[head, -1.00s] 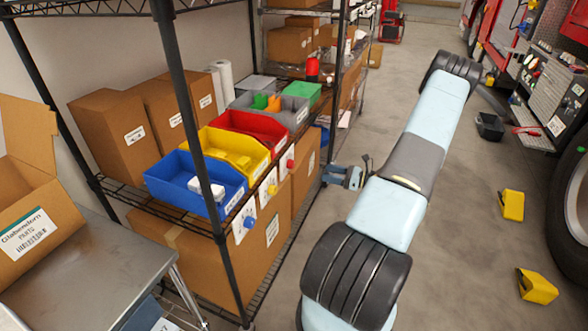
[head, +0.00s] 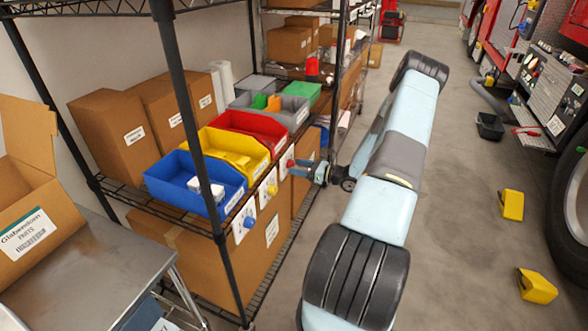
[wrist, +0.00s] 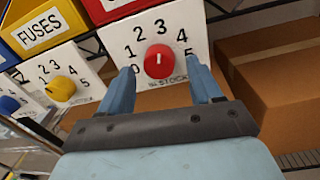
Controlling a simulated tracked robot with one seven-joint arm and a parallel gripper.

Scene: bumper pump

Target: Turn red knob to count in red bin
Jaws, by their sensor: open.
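The red knob (wrist: 158,61) is on a white dial plate (wrist: 178,18) numbered 0 to 5, below the red bin (wrist: 112,8). Its pale mark points roughly up, near the 3. My gripper (wrist: 160,66) is open, with one finger on each side of the knob in the picture; I cannot tell whether they touch it. In the head view the red bin (head: 266,126) sits on the shelf between the yellow and grey bins. The red knob (head: 290,163) shows just left of my gripper (head: 294,169). The red bin's contents are not clearly visible.
The yellow knob (wrist: 60,88) and blue knob (wrist: 9,104) are on neighbouring dials to the left. A cardboard box (wrist: 270,70) is right of the red dial. A shelf post (head: 192,130) stands in front of the bins. Open floor lies right of my arm.

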